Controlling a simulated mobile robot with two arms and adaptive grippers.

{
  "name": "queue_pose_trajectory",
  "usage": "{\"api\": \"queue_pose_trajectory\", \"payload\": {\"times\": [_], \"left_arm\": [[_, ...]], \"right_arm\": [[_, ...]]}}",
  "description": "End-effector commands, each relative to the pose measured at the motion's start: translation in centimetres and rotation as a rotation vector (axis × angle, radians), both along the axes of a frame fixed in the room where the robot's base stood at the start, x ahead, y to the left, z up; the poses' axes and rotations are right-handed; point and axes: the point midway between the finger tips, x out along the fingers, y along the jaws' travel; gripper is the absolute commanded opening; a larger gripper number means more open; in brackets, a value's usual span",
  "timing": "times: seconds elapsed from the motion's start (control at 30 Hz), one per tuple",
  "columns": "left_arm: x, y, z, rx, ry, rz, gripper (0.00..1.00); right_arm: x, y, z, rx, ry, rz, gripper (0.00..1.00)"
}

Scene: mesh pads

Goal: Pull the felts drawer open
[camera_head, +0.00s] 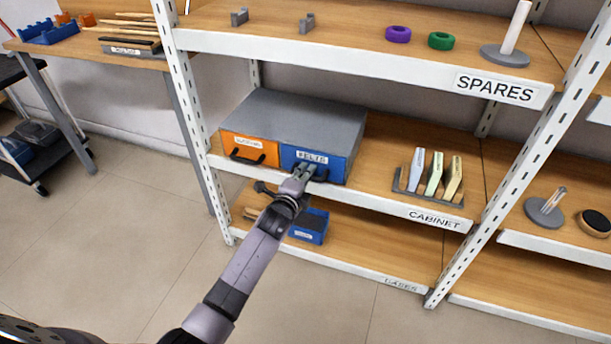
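The felts drawer (335,167) has a blue front with a white label and is the right one of two drawers in a grey cabinet (300,118) on the middle shelf. Its front looks level with the orange drawer beside it, so it appears closed. My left gripper (307,171) is at the blue front, just under the label, where the handle is. The fingers overlap the dark handle, and I cannot tell whether they are shut on it. My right gripper is not in view.
The orange drawer (249,149) has a dark handle. A rack of coloured pads (433,178) stands right of the cabinet. A blue bin (310,227) sits on the shelf below. White shelf posts (185,110) flank the bay. The floor in front is clear.

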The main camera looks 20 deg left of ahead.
Motion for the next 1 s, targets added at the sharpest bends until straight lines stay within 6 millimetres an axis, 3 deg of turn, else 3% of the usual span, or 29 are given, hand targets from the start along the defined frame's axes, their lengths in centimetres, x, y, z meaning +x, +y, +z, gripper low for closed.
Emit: {"api": "queue_pose_trajectory", "payload": {"times": [0.3, 1.0], "left_arm": [[-0.02, -0.01, -0.02, 0.0, 0.0, 0.0, 0.0], [-0.09, 0.0, -0.04, 0.0, 0.001, 0.0, 0.0]], "right_arm": [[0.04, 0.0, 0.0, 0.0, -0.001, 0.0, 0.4], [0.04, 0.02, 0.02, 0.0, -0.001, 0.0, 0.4]]}}
